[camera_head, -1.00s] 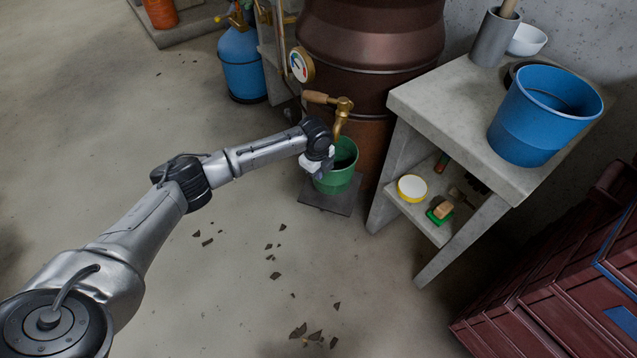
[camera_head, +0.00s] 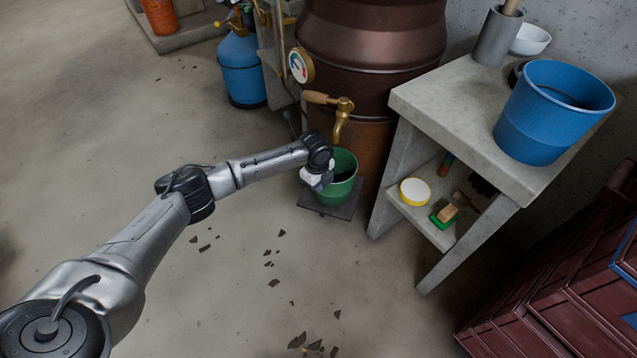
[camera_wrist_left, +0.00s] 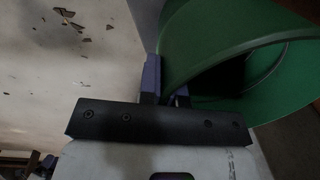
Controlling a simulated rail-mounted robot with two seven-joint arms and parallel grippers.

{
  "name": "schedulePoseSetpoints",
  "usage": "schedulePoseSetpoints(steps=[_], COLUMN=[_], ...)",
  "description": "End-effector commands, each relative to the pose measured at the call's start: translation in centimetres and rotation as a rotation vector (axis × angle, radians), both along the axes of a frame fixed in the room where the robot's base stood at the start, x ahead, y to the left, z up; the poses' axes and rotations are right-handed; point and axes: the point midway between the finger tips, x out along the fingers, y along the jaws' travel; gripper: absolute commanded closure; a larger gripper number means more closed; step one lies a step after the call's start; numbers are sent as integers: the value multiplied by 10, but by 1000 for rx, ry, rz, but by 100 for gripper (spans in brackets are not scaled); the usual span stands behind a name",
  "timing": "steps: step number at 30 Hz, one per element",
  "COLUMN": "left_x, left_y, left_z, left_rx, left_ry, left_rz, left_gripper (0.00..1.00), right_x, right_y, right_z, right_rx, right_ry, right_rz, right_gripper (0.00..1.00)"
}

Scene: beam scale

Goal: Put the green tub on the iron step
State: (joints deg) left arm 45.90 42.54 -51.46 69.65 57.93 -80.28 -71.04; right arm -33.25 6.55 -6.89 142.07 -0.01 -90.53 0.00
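The green tub (camera_head: 343,190) stands upright below the brass tap, over a dark flat plate (camera_head: 312,201) on the floor that looks like the iron step. Whether the tub's base touches the plate is hard to tell. My left gripper (camera_head: 318,178) is at the tub's left rim. In the left wrist view, the left gripper (camera_wrist_left: 166,88) has its fingers on either side of the wall of the green tub (camera_wrist_left: 210,45), shut on it. The tub's inside is dark. My right gripper is not in view.
The brass tap (camera_head: 343,118) with a wooden handle projects from the copper vessel (camera_head: 370,40) just above the tub. A concrete bench (camera_head: 440,100) carrying a blue bucket (camera_head: 540,125) stands close on the right. Dark shards (camera_head: 298,340) lie on the otherwise open floor.

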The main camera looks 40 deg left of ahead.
Motion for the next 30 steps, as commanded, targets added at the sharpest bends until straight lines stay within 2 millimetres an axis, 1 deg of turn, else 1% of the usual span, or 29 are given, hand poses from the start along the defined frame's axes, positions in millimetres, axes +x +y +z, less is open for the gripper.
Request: schedulePoseSetpoints(steps=[1, 7, 16, 20, 30], left_x=[0, 0, 0, -1, -5], left_y=[0, 0, 0, 1, 0], left_z=[0, 0, 3, 19, 83], left_rx=[0, 0, 0, 0, -1], left_ry=[1, 1, 0, 0, -1], left_rz=[0, 0, 0, 0, 0], left_gripper=[90, 71, 70, 70, 70], right_x=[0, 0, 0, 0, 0], right_y=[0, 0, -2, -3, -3], right_z=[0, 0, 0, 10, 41], right_rx=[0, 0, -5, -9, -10], right_ry=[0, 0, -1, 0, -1], right_rz=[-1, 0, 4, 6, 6], right_gripper=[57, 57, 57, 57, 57])
